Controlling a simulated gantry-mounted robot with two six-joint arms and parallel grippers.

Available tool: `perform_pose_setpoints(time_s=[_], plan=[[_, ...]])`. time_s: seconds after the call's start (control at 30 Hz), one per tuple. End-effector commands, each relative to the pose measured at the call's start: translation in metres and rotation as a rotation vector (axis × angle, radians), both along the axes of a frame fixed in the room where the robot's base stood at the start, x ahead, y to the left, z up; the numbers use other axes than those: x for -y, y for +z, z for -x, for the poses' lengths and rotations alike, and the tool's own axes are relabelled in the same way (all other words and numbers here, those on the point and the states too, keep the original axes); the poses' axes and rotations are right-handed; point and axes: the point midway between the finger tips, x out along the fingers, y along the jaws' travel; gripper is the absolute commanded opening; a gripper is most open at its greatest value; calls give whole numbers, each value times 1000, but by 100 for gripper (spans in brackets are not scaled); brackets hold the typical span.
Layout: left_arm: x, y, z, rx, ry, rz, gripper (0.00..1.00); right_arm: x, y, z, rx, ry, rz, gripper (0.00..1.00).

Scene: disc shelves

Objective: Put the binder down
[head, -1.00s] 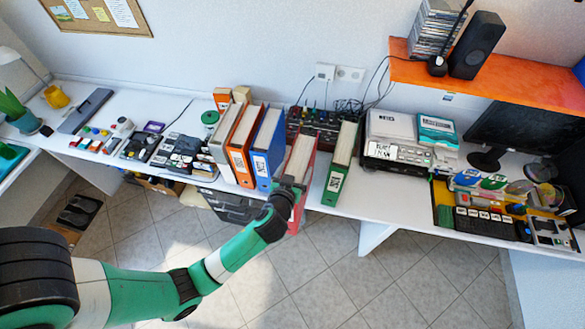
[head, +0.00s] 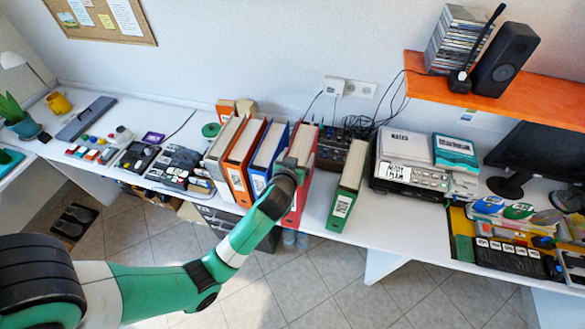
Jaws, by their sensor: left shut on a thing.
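The red binder (head: 309,150) stands upright on the white desk (head: 390,222), in the row between the blue binder (head: 262,160) and the green binder (head: 346,195). My left gripper (head: 288,170) is shut on the front of the red binder, at its spine. My wrist hides part of the spine, and the fingertips are hard to make out. The red binder's top is about in line with the blue one's. Whether its base rests fully on the desk is hard to tell. My right gripper is not in view.
An orange binder (head: 240,165) and a white binder (head: 217,160) stand left of the blue one. A gap lies between the red and green binders. A label printer (head: 412,176) stands right of the green binder. An orange shelf (head: 500,97) overhangs at right.

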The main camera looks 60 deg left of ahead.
Motion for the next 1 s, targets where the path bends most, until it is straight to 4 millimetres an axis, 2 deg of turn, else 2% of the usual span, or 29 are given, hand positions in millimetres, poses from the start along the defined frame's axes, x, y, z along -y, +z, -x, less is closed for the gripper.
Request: perform_pose_setpoints(time_s=[0.03, 0.17, 0.3, 0.5, 0.7, 0.9, 1.0], plan=[[-12, -13, -3, 10, 4, -4, 0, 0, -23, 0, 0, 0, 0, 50], [-39, -24, -10, 10, 4, -6, 0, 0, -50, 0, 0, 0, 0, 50], [-59, -44, -16, 1, 1, -4, 0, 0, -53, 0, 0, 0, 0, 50], [-77, -65, -21, 4, -1, -4, 0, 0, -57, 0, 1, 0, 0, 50], [-80, -68, -22, 5, -2, -5, 0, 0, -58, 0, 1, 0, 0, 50], [-83, -96, -23, 3, -2, -3, 0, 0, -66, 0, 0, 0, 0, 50], [-83, -103, -23, 5, -2, -4, 0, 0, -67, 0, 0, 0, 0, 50]])
